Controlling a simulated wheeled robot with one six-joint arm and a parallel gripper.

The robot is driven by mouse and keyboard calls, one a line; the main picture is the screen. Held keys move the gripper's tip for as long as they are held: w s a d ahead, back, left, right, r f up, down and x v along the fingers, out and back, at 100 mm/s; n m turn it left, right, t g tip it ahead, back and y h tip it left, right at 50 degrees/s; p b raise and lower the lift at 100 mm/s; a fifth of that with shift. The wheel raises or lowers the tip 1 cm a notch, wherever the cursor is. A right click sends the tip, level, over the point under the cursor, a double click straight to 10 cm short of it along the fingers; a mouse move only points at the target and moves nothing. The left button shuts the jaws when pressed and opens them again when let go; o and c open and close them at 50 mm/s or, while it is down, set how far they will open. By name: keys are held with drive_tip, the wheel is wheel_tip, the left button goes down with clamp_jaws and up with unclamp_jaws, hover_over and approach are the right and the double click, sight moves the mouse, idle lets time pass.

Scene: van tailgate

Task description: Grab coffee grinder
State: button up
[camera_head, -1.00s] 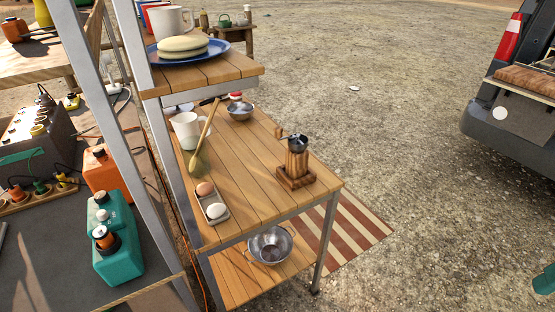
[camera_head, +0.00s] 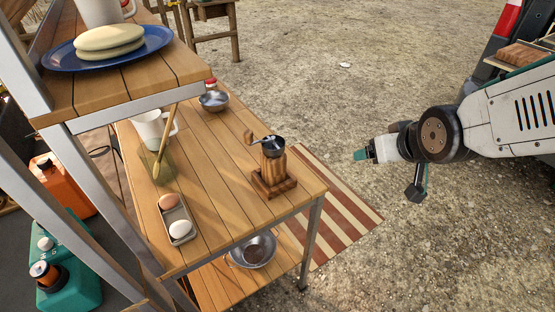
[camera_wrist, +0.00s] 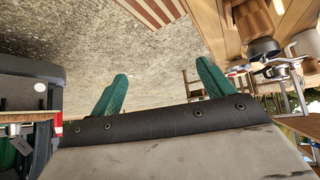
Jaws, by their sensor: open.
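The coffee grinder (camera_head: 273,169) stands upright on the middle wooden shelf (camera_head: 225,212), near its right end. It has a striped wood body and base, a dark metal bowl on top and a crank with a wooden knob. My gripper (camera_head: 361,155) is to the right of the shelf, over the gravel, apart from the grinder. In the wrist view its two green fingers (camera_wrist: 160,85) are spread with nothing between them. The wrist view is turned over, with shelf wood and dark items at top right; I cannot tell surely which item there is the grinder.
On the same shelf are a small metal bowl (camera_head: 214,101), a white mug (camera_head: 150,128), a wooden spoon and a tray with two eggs (camera_head: 175,219). An upper shelf with a blue plate (camera_head: 107,48) overhangs at left. A colander (camera_head: 255,249) sits below. Open gravel lies right.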

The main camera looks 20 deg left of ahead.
drive_tip(key=w+a+f+n+t+y, duration=0.1)
drive_tip(key=a+f+n+y, duration=0.3)
drive_tip(key=a, duration=0.6)
drive_tip(key=y, duration=0.3)
approach(273, 158)
drive_tip(key=shift+t, duration=0.3)
drive_tip(key=w+a+f, duration=0.3)
drive_tip(key=shift+w+f, duration=0.2)
drive_tip(key=shift+f, duration=0.1)
drive_tip(key=x, duration=0.7)
drive_tip(key=shift+w+f, duration=0.15)
drive_tip(key=shift+f, duration=0.05)
drive_tip(key=c, duration=1.4)
drive_tip(key=shift+r, duration=0.15)
